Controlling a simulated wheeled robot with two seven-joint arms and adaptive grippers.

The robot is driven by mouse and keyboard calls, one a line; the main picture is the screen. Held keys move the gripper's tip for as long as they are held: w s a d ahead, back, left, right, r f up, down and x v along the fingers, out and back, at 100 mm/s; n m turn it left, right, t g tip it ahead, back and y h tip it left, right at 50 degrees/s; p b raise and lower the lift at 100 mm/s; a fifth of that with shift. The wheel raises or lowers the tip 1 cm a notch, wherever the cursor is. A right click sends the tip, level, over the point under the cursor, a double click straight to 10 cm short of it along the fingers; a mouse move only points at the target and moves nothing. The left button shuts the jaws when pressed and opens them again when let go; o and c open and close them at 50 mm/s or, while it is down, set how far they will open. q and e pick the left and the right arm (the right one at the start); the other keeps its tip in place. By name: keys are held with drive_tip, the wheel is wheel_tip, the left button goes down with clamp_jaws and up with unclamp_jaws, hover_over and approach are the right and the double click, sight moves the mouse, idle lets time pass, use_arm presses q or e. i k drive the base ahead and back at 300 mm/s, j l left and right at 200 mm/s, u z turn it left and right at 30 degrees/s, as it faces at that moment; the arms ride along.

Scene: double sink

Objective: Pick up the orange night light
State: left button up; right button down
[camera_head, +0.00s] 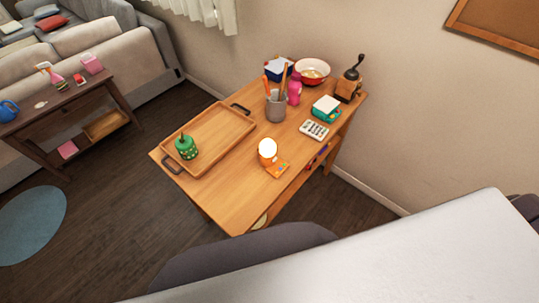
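The orange night light (276,169) stands on the wooden table (235,205), near its right-hand long edge. It has an orange base and a round, glowing white-yellow globe (267,148) on top. It looks upright, and nothing covers it. Neither of my grippers shows in the head view.
The tabletop in front is bare. A large pale surface (400,255) fills the lower right.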

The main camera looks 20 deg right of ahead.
sight(267, 150)
drive_tip(key=k+l, duration=0.1)
drive_tip(key=l, duration=1.55)
drive_tip(key=k, duration=0.05)
